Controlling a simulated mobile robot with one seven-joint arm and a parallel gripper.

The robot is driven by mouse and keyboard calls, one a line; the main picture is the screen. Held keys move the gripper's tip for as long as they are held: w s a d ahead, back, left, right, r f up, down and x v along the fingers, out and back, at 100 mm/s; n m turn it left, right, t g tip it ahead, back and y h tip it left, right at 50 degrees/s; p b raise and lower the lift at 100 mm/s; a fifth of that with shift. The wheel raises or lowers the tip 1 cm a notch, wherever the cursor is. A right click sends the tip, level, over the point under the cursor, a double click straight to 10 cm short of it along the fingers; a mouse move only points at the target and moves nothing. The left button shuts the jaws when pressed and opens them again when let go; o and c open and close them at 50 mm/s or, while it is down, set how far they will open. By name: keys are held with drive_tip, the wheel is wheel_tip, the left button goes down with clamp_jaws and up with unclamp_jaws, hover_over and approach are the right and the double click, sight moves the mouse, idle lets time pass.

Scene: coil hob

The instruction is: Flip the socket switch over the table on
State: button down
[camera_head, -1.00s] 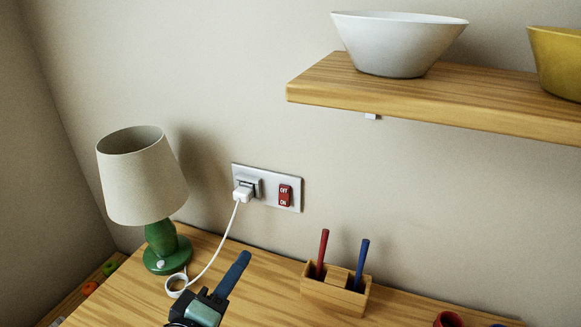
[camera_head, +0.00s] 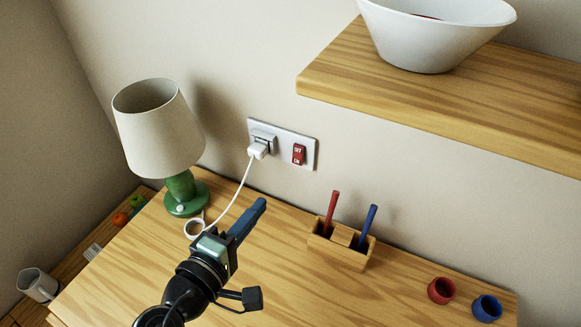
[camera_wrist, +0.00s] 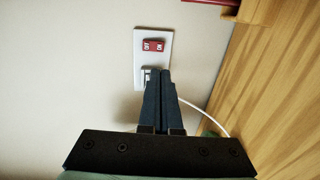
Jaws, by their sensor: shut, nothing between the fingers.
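The red socket switch (camera_head: 299,154), marked OFF above and ON below, sits at the right of a white wall plate (camera_head: 282,145) over the table (camera_head: 290,285). A white plug (camera_head: 258,150) fills the socket at its left. My gripper (camera_head: 262,202) is shut and empty, above the table, below and left of the switch and apart from it. In the wrist view the shut fingers (camera_wrist: 161,75) overlap the lower part of the plate in the picture, and the red switch (camera_wrist: 152,45) shows beyond their tips. Which way the switch is tilted is hard to tell.
A green lamp (camera_head: 158,135) stands left of the plate, its white cord running to the plug. A wooden pen holder (camera_head: 340,252) with a red and a blue pen stands right. A shelf (camera_head: 440,95) with a white bowl (camera_head: 432,40) juts out above. Small cups (camera_head: 441,290) stand far right.

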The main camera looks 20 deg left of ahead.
sight(297, 162)
drive_tip(key=x, duration=1.3)
drive_tip(key=shift+w+d+f, duration=0.1)
drive_tip(key=shift+w, duration=0.15)
drive_tip(key=shift+f, duration=0.1)
drive_tip(key=shift+w+f+b, duration=0.1)
drive_tip(key=shift+f+b, duration=0.2)
drive_tip(key=shift+b, duration=0.9)
drive_tip(key=shift+r, duration=0.35)
